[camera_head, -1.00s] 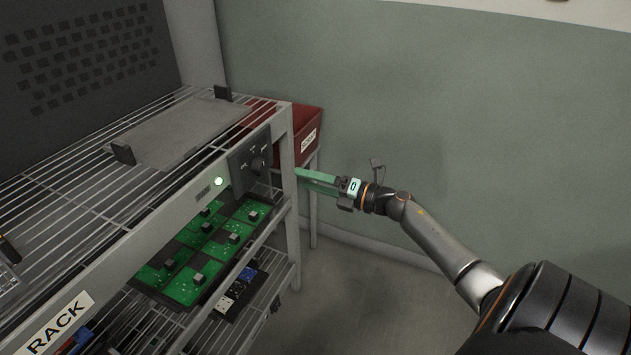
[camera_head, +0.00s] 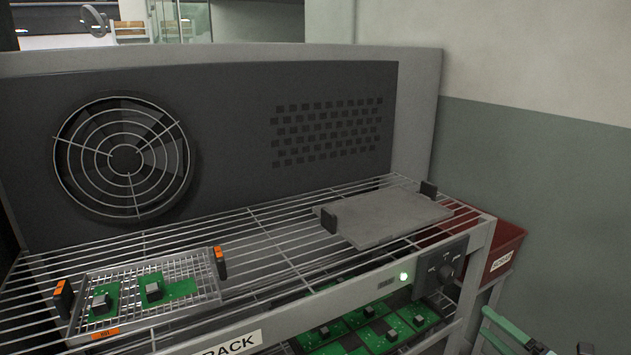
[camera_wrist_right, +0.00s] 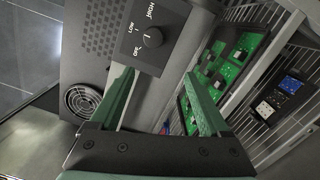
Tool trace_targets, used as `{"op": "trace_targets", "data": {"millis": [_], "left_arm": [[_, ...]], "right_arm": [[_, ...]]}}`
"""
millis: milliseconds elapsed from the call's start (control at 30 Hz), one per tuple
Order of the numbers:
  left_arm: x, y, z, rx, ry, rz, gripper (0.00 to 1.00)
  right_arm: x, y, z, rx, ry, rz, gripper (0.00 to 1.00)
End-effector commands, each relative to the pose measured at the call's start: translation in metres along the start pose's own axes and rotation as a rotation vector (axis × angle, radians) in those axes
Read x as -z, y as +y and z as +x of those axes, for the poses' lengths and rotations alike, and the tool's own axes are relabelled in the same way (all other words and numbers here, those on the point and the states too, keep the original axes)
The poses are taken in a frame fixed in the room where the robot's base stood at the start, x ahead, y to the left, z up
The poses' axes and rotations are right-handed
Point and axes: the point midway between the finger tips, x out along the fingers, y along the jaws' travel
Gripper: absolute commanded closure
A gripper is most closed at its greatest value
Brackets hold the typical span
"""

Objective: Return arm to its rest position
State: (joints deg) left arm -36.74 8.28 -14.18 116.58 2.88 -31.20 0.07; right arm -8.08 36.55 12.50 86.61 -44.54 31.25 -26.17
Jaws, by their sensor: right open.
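My right gripper (camera_head: 512,332) shows at the lower right edge of the head view, with its green fingers pointing left beside the rack's right end. In the right wrist view its two green fingers (camera_wrist_right: 160,105) stand apart with nothing between them. The rack's control panel with a knob (camera_wrist_right: 152,38) lies ahead of the fingers; the panel also shows in the head view (camera_head: 446,268). The rest of my right arm is mostly outside the head view. My left gripper is in neither view.
The wire rack (camera_head: 270,240) carries a wire tray (camera_head: 205,288) with green circuit boards and a flat grey plate (camera_head: 385,217). More boards (camera_head: 375,328) lie on the shelf below. A red bin (camera_head: 497,250) stands at the rack's right end, near the wall.

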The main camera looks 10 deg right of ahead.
Motion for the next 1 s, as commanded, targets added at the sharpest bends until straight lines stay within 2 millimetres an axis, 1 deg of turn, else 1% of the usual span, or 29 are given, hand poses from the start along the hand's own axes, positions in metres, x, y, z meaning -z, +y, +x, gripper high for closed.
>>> {"op": "trace_targets", "data": {"millis": [33,67,100,167,200,233,267,300,333,367,400,467,500,567,600,633,667,800,900,1000], "left_arm": [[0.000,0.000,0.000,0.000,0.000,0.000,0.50],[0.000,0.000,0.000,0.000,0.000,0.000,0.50],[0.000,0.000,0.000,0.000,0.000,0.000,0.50],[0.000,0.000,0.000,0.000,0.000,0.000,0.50],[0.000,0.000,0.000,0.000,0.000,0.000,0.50],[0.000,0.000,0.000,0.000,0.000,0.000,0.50],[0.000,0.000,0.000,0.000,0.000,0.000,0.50],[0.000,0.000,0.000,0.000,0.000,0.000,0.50],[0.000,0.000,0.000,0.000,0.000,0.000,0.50],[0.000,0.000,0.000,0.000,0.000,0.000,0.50],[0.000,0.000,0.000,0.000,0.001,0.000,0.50],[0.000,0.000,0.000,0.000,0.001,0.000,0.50],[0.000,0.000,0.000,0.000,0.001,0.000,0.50],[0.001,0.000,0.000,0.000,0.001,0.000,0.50],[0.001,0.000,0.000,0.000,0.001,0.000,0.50],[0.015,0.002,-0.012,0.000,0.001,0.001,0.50],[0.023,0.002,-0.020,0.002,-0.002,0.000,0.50],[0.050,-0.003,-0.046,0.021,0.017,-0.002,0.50],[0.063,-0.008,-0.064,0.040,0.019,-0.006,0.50],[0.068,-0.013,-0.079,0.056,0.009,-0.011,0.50]], "right_arm": [[0.027,-0.013,-0.002,0.013,-0.031,0.138,0.20],[0.042,-0.020,-0.003,0.024,-0.059,0.233,0.20],[0.064,-0.032,-0.006,0.047,-0.102,0.375,0.20],[0.100,-0.050,-0.015,0.096,-0.169,0.603,0.20],[0.126,-0.062,-0.022,0.139,-0.215,0.757,0.20],[0.147,-0.070,-0.029,0.175,-0.250,0.873,0.20],[0.167,-0.077,-0.035,0.213,-0.283,0.981,0.20],[0.194,-0.085,-0.044,0.266,-0.324,1.118,0.20],[0.214,-0.089,-0.051,0.307,-0.353,1.213,0.20],[0.233,-0.093,-0.058,0.349,-0.380,1.304,0.20],[0.259,-0.096,-0.068,0.407,-0.414,1.417,0.20],[0.297,-0.097,-0.082,0.495,-0.461,1.578,0.20],[0.322,-0.095,-0.092,0.556,-0.488,1.675,0.20],[0.358,-0.089,-0.105,0.649,-0.527,1.815,0.20],[0.381,-0.082,-0.114,0.713,-0.548,1.902,0.20],[0.373,-0.068,-0.115,0.710,-0.557,1.899,0.20],[0.365,-0.059,-0.115,0.701,-0.561,1.887,0.20],[0.348,-0.033,-0.120,0.685,-0.580,1.880,0.20],[0.337,-0.014,-0.124,0.675,-0.595,1.875,0.20],[0.327,0.000,-0.129,0.667,-0.609,1.871,0.20]]}}
